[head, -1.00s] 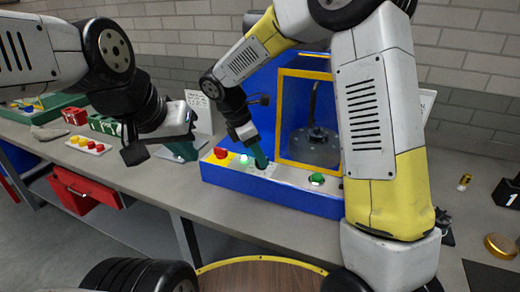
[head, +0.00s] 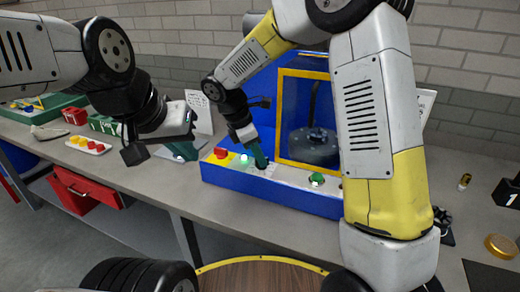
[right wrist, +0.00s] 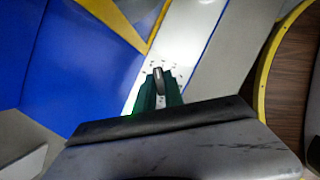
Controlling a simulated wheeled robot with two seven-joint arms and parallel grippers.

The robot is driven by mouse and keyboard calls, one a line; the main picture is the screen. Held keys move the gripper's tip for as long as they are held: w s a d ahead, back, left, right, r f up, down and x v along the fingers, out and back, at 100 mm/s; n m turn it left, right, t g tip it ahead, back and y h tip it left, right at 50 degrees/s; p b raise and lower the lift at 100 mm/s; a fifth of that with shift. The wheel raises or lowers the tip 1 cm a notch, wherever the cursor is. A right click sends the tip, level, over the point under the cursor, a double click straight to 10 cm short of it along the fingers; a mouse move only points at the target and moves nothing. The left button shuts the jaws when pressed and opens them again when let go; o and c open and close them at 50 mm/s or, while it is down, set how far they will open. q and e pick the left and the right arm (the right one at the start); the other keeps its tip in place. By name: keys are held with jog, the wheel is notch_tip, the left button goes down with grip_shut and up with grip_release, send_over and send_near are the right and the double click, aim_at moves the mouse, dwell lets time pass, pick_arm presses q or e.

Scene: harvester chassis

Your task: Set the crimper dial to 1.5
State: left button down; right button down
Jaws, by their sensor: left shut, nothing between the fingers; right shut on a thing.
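The crimper is a blue machine (head: 225,184) with a yellow-framed window, standing on the grey bench. My right gripper (head: 262,163) reaches down to its white front panel, fingers pointing downward. In the right wrist view, the green fingers (right wrist: 158,95) are shut on a small grey dial knob (right wrist: 158,76). Dark scale marks (right wrist: 165,65) surround the knob, but their numbers are too small to read. The fingers hide part of the dial. My left gripper (head: 186,152) is shut and empty, in the air left of the crimper.
A red button (head: 220,153) on a yellow plate and a lit green lamp (head: 244,158) sit left of the dial. A green button (head: 316,178) sits to the right. A tray of coloured buttons (head: 88,145) lies on the bench at left. Bench behind my right arm is hidden.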

jog(key=m+g, duration=0.1)
jog(key=m, duration=0.1)
jog(key=m+g, duration=0.1)
jog(key=m, duration=0.2)
jog(key=shift+w, duration=0.2)
jog(key=m+g, duration=0.2)
jog(key=m, duration=0.3)
jog(key=shift+w, duration=0.1)
jog(key=shift+m+y, duration=0.3)
jog(key=c, duration=1.4)
grip_release()
jog(key=shift+c, duration=0.2)
jog(key=v, duration=0.7)
jog(key=shift+r, duration=0.35)
